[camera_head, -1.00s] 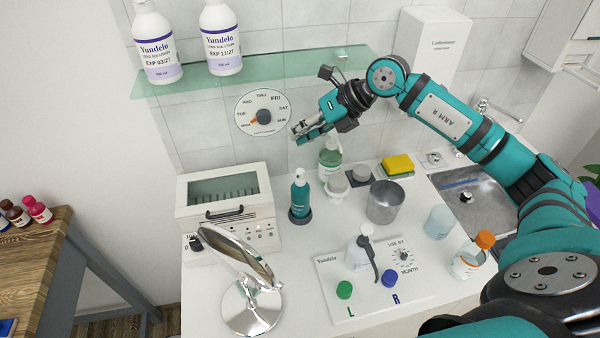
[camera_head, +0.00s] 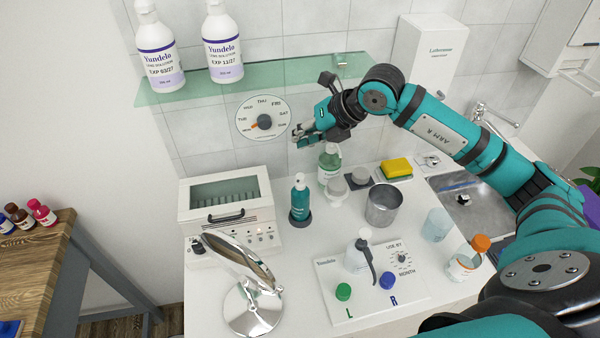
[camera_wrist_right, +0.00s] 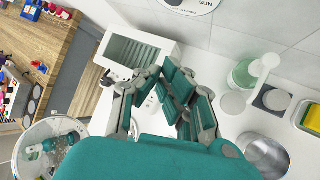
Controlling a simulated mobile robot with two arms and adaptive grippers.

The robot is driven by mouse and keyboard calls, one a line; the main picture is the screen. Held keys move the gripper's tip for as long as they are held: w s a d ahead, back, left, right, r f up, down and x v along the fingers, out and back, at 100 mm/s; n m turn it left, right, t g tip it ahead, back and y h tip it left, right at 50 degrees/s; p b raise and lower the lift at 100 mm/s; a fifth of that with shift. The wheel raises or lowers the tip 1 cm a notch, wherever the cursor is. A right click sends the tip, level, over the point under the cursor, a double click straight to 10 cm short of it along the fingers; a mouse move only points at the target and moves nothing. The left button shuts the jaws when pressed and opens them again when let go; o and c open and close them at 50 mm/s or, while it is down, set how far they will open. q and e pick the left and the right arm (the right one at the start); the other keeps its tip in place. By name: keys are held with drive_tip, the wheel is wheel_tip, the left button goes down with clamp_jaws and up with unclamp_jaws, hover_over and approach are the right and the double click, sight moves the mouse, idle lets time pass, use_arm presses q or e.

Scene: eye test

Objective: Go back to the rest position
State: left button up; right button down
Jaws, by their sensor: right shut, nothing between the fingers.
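My right gripper (camera_head: 301,136) is at the end of the teal right arm, which comes in from the right. It is in the air above the back of the counter, just right of the round weekday dial (camera_head: 263,120) on the tiled wall, apart from it in the picture. Its fingers are shut with nothing held. In the right wrist view the teal and grey fingers (camera_wrist_right: 160,80) appear over the counter, and only the lower edge of the dial (camera_wrist_right: 190,4) shows. My left gripper is in neither view.
Below are a green pump bottle (camera_head: 330,165), a teal bottle (camera_head: 300,200), a metal cup (camera_head: 383,206), a white cabinet (camera_head: 228,205) and a mirror (camera_head: 252,305). The tall white box (camera_head: 432,52) stands behind the arm.

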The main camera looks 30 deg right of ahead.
drive_tip(key=r+m+t+h, duration=0.1)
drive_tip(key=r+m, duration=0.1)
drive_tip(key=b, duration=0.4)
hover_over(303, 173)
wheel_tip(303, 173, down, 8)
drive_tip(key=shift+f, duration=0.45)
drive_tip(key=shift+b, duration=0.3)
idle(0.8)
drive_tip(key=shift+f+b, duration=0.45)
drive_tip(key=shift+b, duration=0.25)
drive_tip(key=shift+f+b, duration=0.7)
drive_tip(key=shift+b, duration=0.15)
idle(0.6)
drive_tip(key=shift+r, duration=0.15)
drive_tip(key=shift+a+r+p, duration=0.1)
drive_tip(key=shift+r+p, duration=0.4)
drive_tip(key=shift+r, duration=0.5)
